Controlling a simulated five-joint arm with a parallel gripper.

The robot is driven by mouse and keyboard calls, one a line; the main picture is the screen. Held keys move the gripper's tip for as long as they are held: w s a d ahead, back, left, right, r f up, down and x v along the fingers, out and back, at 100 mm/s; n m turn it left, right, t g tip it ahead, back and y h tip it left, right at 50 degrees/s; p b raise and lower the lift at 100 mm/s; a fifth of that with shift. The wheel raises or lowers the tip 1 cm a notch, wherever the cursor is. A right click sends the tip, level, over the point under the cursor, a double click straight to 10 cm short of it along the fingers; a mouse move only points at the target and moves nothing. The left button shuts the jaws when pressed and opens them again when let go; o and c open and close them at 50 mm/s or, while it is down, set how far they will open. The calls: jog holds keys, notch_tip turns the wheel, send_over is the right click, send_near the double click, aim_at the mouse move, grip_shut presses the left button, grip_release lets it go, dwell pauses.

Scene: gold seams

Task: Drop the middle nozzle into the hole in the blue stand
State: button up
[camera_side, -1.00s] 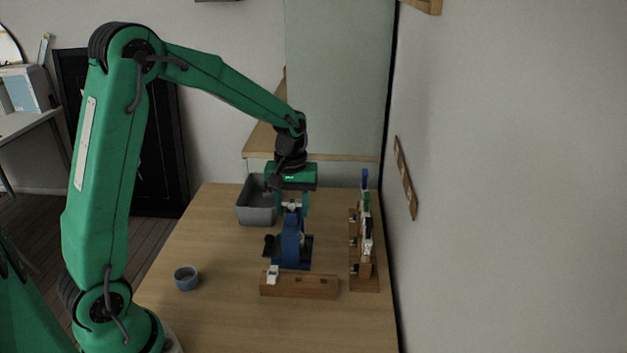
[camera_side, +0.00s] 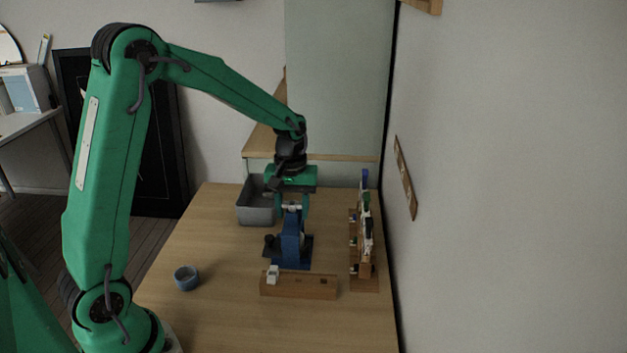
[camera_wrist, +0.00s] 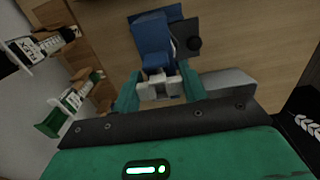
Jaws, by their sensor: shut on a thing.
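My gripper (camera_side: 292,209) is shut on a small white nozzle (camera_wrist: 158,88), held between the two green fingers right at the top of the blue stand (camera_side: 291,246). The nozzle also shows in the side view (camera_side: 291,208). The stand is upright on a dark base and shows in the wrist view (camera_wrist: 152,38). Its hole is not clearly visible, and I cannot tell whether the nozzle's tip is inside it. A wooden block (camera_side: 312,289) in front holds another white nozzle (camera_side: 272,273) at its left end; dark holes show in its middle and right.
A wooden rack (camera_side: 366,284) with several white, green and blue tools stands at the right, near the wall. A grey bin (camera_side: 256,216) is behind the stand to the left. A small blue-grey cup (camera_side: 186,279) is at the front left. The table's left middle is clear.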

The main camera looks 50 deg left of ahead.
jog(key=shift+f, duration=1.55)
dwell(0.9)
jog(key=o, duration=1)
jog(key=shift+o, duration=0.2)
jog(key=shift+r, duration=0.15)
jog(key=shift+r, duration=2.35)
jog(key=shift+r, duration=3.95)
